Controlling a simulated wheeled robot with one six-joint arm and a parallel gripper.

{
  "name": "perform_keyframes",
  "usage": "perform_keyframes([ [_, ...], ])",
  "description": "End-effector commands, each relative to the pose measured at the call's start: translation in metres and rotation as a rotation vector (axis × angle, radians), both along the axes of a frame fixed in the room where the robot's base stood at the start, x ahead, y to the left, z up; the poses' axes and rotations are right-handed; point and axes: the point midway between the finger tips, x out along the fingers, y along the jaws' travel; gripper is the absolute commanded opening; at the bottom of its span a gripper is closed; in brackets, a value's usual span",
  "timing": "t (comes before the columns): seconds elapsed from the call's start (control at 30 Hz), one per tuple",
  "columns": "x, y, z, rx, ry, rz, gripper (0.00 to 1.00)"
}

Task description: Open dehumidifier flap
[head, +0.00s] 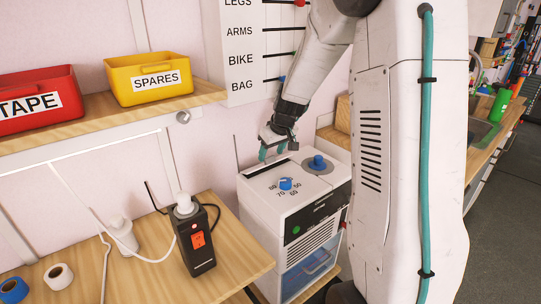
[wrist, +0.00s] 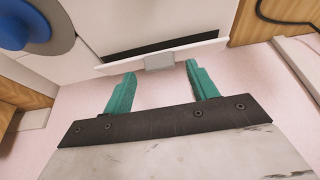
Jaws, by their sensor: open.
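The white dehumidifier (head: 312,212) stands below my gripper in the head view, with a blue dial (head: 286,184) and a blue knob (head: 318,162) on top. My gripper (head: 273,152) is over the back left part of its top. In the wrist view, the two teal fingers of my gripper (wrist: 158,71) are open and apart. A pale flap edge (wrist: 205,51) with a grey tab (wrist: 159,62) lies just beyond the fingertips, the tab between them sideways. A dark slot (wrist: 150,47) runs along that edge. I cannot tell whether the fingers touch the tab.
A wooden bench (head: 235,262) at the left holds a black power block (head: 197,240) with a white plug and cable. Above, a shelf (head: 105,118) carries a red TAPE bin (head: 38,100) and a yellow SPARES bin (head: 150,80). A wall stands close behind.

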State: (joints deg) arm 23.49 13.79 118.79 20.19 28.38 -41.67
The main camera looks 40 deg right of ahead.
Motion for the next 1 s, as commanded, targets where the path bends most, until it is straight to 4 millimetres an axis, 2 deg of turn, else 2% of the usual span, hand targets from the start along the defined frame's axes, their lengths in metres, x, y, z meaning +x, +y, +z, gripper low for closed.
perform_keyframes([
  [0.2,0.007,0.001,-0.016,0.000,0.001,0.000,0.58],
  [0.47,0.007,0.001,-0.017,0.000,0.000,0.000,0.58],
  [0.6,0.007,0.001,-0.017,0.000,0.000,0.000,0.19],
  [0.63,0.007,0.001,-0.017,0.000,0.000,0.000,0.13],
  [1.0,0.015,0.002,-0.013,0.001,0.104,0.006,0.13],
])
